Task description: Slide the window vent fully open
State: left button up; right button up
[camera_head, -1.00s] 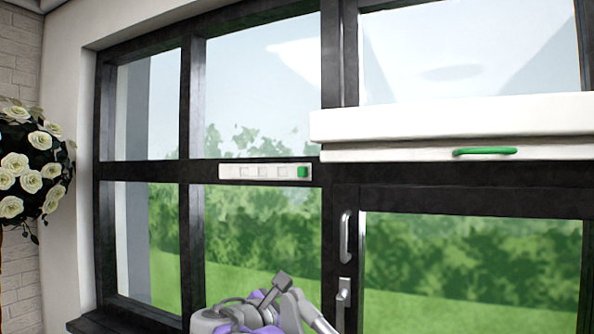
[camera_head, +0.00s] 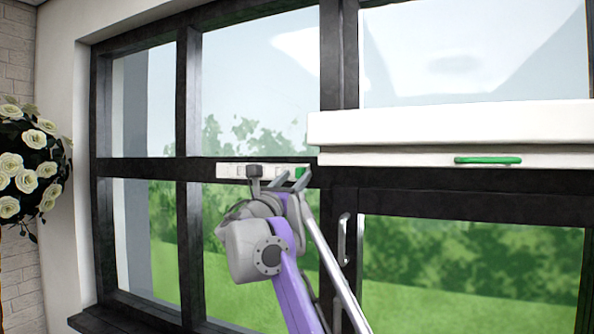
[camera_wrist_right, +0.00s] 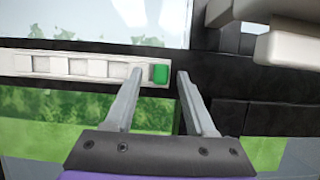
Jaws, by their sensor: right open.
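The window vent (camera_head: 228,171) is a white strip with a row of square slots on the dark horizontal window bar. Its green slider knob (camera_head: 301,173) is at the right end of the strip. My right gripper (camera_head: 290,180) is raised in front of the strip's right end, with its fingers pointing at the window. In the right wrist view the open fingers (camera_wrist_right: 158,74) stand apart with the green knob (camera_wrist_right: 160,74) between them in the picture, nearer the left finger. I cannot tell whether a finger touches it. My left gripper is not in view.
A white blind box (camera_head: 450,125) with a green handle (camera_head: 488,160) juts out right of the vent. A silver window handle (camera_head: 344,238) is below it. White flowers (camera_head: 30,165) stand at the far left.

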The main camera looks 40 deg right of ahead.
jog(key=shift+x, duration=0.9)
jog(key=shift+s, duration=0.1)
jog(key=shift+c, duration=0.3)
grip_shut()
dwell(0.5)
